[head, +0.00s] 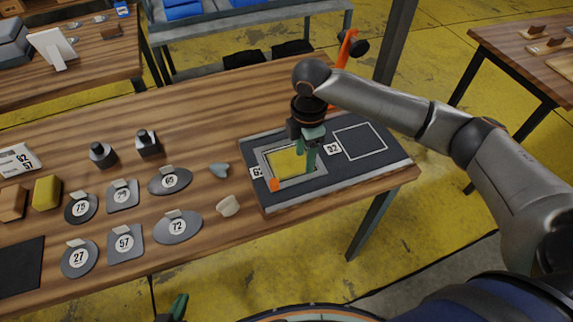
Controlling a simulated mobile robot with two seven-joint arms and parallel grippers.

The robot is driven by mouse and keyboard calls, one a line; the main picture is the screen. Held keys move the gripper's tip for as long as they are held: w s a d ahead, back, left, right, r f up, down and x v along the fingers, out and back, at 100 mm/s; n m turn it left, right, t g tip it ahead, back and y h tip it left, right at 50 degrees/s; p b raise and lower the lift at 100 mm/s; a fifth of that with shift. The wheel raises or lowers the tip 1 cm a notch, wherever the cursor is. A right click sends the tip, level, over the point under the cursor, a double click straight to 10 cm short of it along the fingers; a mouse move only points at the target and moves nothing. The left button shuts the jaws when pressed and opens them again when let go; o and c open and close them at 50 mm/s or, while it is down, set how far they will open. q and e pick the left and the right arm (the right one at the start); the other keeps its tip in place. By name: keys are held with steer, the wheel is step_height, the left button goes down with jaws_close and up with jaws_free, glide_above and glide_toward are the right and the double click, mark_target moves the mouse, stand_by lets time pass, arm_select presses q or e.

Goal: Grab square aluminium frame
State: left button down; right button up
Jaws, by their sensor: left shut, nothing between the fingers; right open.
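The square aluminium frame (262,161) is a light grey square rim with a yellow area inside it. It lies on the left part of a dark board (340,180) at the table's right end. My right gripper (311,166) points down over the frame's right side, its green fingers open. I cannot tell whether they touch the frame; the gripper hides part of the rim. My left gripper (178,308) is shut and empty at the bottom edge, with only its green tip showing.
The board's right part has an outlined empty square (360,141). A small orange piece (274,185) is at the frame's front left corner. Numbered grey plates (176,224), two dark knobs (148,143) and a yellow block (46,191) stand left on the wooden table (215,105).

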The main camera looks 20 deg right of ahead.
mark_target(304, 178)
steer(key=shift+s+f, duration=0.15)
steer(key=shift+f, duration=1.4)
steer(key=shift+s+f, duration=0.1)
steer(key=shift+f, duration=1.4)
steer(key=shift+d, duration=0.1)
jaws_close()
steer(key=shift+r, duration=0.1)
